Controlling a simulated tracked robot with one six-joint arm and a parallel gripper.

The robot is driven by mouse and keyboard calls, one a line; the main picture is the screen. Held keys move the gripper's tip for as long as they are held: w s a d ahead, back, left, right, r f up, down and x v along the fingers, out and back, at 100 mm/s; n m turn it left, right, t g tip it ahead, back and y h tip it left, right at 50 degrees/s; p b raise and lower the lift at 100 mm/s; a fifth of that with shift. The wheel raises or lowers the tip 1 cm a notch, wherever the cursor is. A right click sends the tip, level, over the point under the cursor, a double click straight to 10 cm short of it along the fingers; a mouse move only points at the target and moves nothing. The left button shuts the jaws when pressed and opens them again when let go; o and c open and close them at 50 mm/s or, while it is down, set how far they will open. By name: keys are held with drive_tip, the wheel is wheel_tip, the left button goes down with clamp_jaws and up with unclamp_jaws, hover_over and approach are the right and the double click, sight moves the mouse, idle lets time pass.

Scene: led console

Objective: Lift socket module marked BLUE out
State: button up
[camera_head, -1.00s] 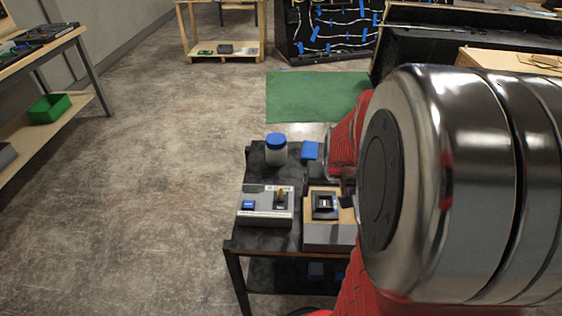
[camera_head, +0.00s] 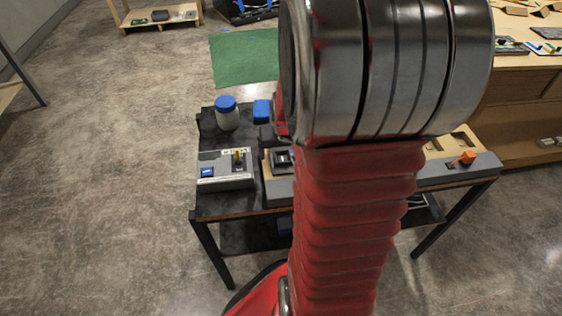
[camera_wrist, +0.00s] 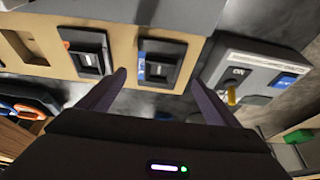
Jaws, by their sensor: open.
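The console (camera_head: 279,190) is a tan-topped grey unit on a black table, partly hidden behind my arm in the head view. In the wrist view its tan panel (camera_wrist: 125,32) holds two dark socket modules. The blue-marked socket module (camera_wrist: 163,65) has a blue strip at its left side and sits seated in its slot. The other module (camera_wrist: 92,57) has an orange mark. My gripper (camera_wrist: 158,78) is open and empty, its fingers pointing toward the panel, one to each side of the blue-marked module in the picture. Contact cannot be told. In the head view my arm hides the gripper.
A grey switch box (camera_head: 226,178) with a blue button and yellow toggle stands left of the console. Behind are a blue-capped jar (camera_head: 227,112) and a blue block (camera_head: 262,110). An orange-handled lever (camera_head: 467,157) is at the console's right end. Empty openings show in the panel.

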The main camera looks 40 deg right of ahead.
sight(282, 158)
drive_tip(key=shift+x, duration=1.8)
drive_tip(key=shift+c, duration=0.2)
drive_tip(key=c, duration=1.1)
drive_tip(key=shift+r, duration=0.1)
wheel_tip(282, 158, up, 10)
drive_tip(key=shift+f, duration=0.1)
drive_tip(key=shift+r, duration=2.05)
